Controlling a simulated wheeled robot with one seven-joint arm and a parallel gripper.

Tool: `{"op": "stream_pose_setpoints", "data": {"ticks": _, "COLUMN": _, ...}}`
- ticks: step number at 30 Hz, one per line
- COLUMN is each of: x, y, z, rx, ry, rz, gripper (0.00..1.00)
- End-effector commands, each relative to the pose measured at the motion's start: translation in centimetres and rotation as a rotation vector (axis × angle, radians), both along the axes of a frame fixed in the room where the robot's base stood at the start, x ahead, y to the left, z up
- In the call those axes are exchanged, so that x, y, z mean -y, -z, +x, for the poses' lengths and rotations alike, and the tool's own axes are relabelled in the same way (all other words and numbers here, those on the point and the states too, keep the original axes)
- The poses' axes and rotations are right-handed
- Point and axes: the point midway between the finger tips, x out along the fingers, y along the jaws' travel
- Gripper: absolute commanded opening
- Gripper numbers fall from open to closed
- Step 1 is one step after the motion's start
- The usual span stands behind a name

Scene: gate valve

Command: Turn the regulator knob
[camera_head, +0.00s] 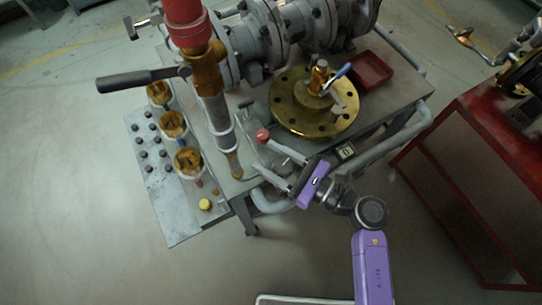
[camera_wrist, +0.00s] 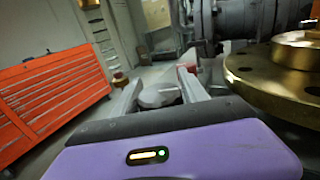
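My gripper (camera_head: 261,155) reaches in over the near edge of the workbench, its two pale fingers apart. A small red round knob (camera_head: 262,136) is at the tip of the upper finger in the head view; I cannot tell whether they touch. In the wrist view a red patch (camera_wrist: 187,74) shows at the tip of the right finger. A grey rounded part (camera_wrist: 160,95) shows between the fingers there, with no clear contact on both sides. I cannot tell for certain which part is the regulator knob.
A brass flange (camera_head: 314,102) with a blue-handled valve stands close to the right of my gripper. A vertical pipe (camera_head: 218,118) with a black lever stands to the left. A red tray (camera_head: 371,72) lies behind the flange. A red cabinet (camera_head: 470,190) stands at right.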

Motion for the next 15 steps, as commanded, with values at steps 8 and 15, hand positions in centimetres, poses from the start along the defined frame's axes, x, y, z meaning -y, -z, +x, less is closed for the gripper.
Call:
{"op": "stream_pose_setpoints", "data": {"ticks": 8, "x": 0.01, "y": 0.00, "z": -0.02, "rx": 0.000, "ry": 0.000, "rz": 0.000, "gripper": 0.03}}
{"op": "stream_pose_setpoints", "data": {"ticks": 15, "x": 0.02, "y": 0.04, "z": 0.00, "rx": -0.001, "ry": 0.032, "rz": 0.000, "gripper": 0.03}}
